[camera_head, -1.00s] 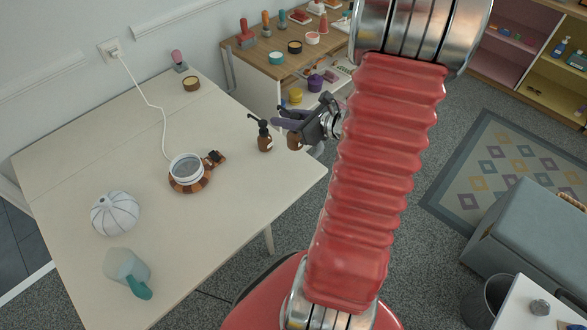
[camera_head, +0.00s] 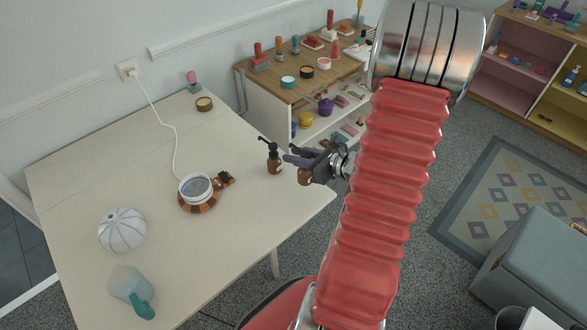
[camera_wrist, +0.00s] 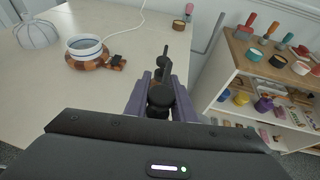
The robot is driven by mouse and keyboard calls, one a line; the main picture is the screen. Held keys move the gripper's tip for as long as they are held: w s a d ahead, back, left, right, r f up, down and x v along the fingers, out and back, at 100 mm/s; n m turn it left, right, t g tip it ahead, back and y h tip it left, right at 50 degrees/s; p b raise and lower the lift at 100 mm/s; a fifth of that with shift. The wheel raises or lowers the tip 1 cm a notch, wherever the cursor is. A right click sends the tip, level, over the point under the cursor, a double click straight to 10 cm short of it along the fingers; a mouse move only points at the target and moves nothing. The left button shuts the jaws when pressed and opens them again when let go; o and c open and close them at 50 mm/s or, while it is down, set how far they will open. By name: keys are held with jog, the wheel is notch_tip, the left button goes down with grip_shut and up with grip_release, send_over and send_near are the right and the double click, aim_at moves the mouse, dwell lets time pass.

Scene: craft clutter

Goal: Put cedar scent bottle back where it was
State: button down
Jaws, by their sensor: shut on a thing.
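My gripper (camera_head: 294,157) is shut on a small brown bottle with a black top, which I take for the cedar scent bottle (camera_head: 304,177). Its black top (camera_wrist: 160,96) shows between the fingers in the wrist view, with the body mostly hidden. It is held near the right edge of the white table (camera_head: 245,215); I cannot tell whether it touches the top. A dark brown pump bottle (camera_head: 274,160) with a pale label stands upright on the table, just left of the fingertips. The pump (camera_wrist: 165,58) shows just beyond the held bottle in the wrist view.
A white bowl-like warmer (camera_head: 196,187) with a cord sits on a brown ring left of the gripper. A ribbed white dome (camera_head: 122,230) and a teal-necked bottle (camera_head: 131,290) are farther left. A shelf unit (camera_head: 285,92) with craft items stands behind.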

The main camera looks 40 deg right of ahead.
jog(key=shift+f, duration=0.25)
jog(key=shift+f, duration=0.15)
jog(key=shift+f, duration=1.95)
jog(key=shift+f, duration=0.1)
jog(key=c, duration=1.5)
grip_release()
jog(key=shift+v, duration=6.05)
jog(key=shift+a, duration=0.1)
